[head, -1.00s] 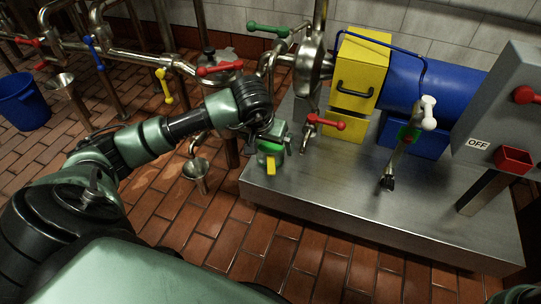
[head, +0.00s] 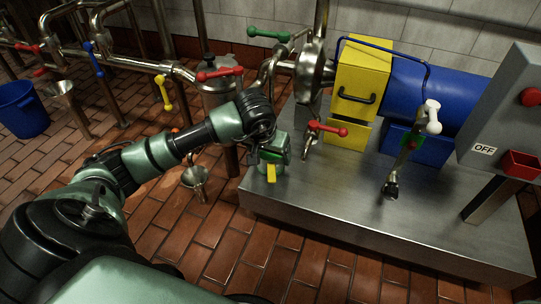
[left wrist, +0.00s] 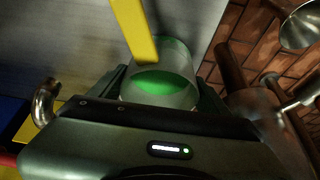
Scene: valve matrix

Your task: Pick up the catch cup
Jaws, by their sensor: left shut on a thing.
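The catch cup (head: 264,172) is a small, pale see-through vessel with green inside and a yellow strip on its near side. In the head view it is at the near left corner of the steel platform, partly hidden by my left gripper (head: 273,157). In the left wrist view the cup (left wrist: 160,90) sits between the fingers of my left gripper (left wrist: 163,88), which is shut on it. I cannot tell whether the cup touches the platform. My right gripper is not in view.
The steel platform (head: 310,190) carries a yellow housing (head: 362,80) and a blue motor (head: 428,95). A red-handled valve (head: 327,130) stands close right of my gripper. A funnel (head: 195,177) is to its left. A grey OFF box (head: 505,110) is at right. Brick floor lies open in front.

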